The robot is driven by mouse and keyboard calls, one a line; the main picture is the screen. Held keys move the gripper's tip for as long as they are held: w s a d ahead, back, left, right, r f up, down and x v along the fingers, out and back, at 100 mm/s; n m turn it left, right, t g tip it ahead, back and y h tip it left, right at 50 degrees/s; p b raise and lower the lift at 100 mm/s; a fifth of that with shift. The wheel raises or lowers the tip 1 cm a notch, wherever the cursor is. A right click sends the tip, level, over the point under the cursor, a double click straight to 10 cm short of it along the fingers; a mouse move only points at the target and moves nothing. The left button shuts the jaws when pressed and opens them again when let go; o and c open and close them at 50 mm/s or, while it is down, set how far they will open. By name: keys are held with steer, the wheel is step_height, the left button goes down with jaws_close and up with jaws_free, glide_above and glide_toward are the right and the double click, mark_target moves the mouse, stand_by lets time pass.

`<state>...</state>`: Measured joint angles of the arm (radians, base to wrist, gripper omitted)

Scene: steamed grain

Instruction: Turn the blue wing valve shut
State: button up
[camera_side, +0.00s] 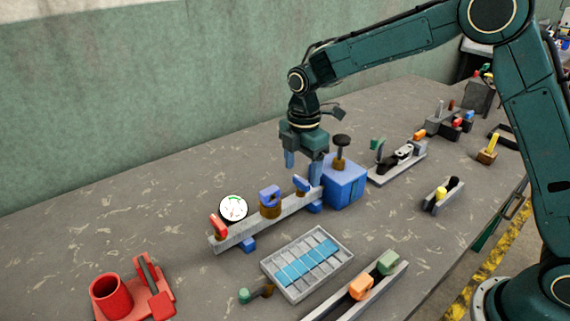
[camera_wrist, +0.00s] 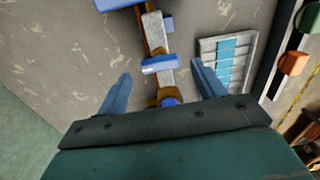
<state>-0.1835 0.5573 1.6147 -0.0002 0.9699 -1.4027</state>
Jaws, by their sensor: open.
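The blue wing valve (camera_side: 301,184) sits on a grey rail (camera_side: 236,234), close to a blue box (camera_side: 345,185). In the wrist view its blue wing (camera_wrist: 160,64) lies across the rail (camera_wrist: 153,30). My gripper (camera_side: 303,168) is open and empty, pointing down just above the wing in the side view. In the wrist view the fingers (camera_wrist: 163,90) are spread to either side of the rail, apart from the wing. The valve's stem under the wing is mostly hidden.
On the same rail are a brass fitting with a blue top (camera_side: 270,198), a white gauge (camera_side: 233,207) and a red handle (camera_side: 218,226). A dark knob (camera_side: 341,141) rises from the box beside my gripper. A grey tray (camera_side: 333,263) lies in front. The table behind the rail is clear.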

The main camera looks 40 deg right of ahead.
mark_target(304, 180)
step_height(304, 180, up, 12)
steer(key=shift+f, duration=0.25)
stand_by(0.5)
steer(key=s+d+r+m+t, duration=0.1)
steer(key=s+d+r+m, duration=0.25)
steer(key=s, duration=0.45)
steer(key=s+d+r+m+t, duration=0.2)
steer(key=s+r+m, duration=0.25)
steer(key=s, duration=0.25)
steer(key=s+d+f+m+t, duration=0.1)
steer(key=s+f+m, duration=0.1)
steer(key=s+m, duration=0.3)
steer(key=s+d+f+m+t, duration=0.1)
steer(key=s+m, duration=0.4)
steer(key=s, duration=0.5)
steer(key=shift+s+d+f+t, duration=0.35)
steer(key=shift+d+f, duration=0.4)
steer(key=shift+f, duration=0.4)
